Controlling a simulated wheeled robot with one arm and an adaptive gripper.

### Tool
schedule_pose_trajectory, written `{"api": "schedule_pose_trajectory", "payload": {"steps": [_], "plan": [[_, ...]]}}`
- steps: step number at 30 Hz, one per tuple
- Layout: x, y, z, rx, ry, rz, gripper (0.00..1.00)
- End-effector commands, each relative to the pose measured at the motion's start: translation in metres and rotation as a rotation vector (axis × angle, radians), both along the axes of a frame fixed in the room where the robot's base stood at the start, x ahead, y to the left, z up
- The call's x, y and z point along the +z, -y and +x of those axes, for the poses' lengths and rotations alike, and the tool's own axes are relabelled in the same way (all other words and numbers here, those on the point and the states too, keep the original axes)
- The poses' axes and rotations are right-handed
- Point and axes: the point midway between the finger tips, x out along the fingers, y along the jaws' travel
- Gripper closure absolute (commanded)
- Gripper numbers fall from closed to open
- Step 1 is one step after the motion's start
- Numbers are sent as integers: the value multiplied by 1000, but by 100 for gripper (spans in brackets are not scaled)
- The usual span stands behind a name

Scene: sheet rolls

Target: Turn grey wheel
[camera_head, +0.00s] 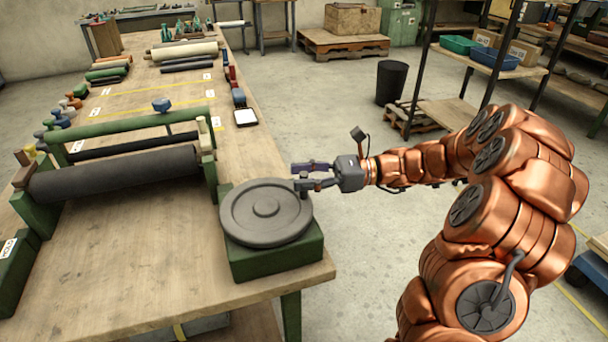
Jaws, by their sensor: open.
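The grey wheel (262,211) is a flat round disc with a raised hub, lying on a green block (278,258) at the near right corner of the workbench. My gripper (298,175) comes in from the right at the wheel's far right edge. Its jaws are open, with one finger beyond the rim and the nearer finger over or at the rim. I cannot tell whether it touches the wheel. My copper arm fills the right side of the view.
A dark roller (115,172) in a green frame stands on the workbench (150,265) left of the wheel. Several sheet rolls lie farther back. A black bin (391,82) and a shelf rack (545,70) stand behind my arm. Bare floor lies right of the bench.

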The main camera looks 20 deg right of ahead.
Motion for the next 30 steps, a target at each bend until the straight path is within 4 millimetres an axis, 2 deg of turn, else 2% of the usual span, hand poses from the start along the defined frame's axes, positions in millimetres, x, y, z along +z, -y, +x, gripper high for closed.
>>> {"api": "schedule_pose_trajectory", "payload": {"steps": [6, 19, 30], "plan": [[0, 0, 0, 0, 1, 0, 57], [0, 0, 0, 1, 1, 0, 100], [0, 0, 0, 1, 2, 0, 100]]}}
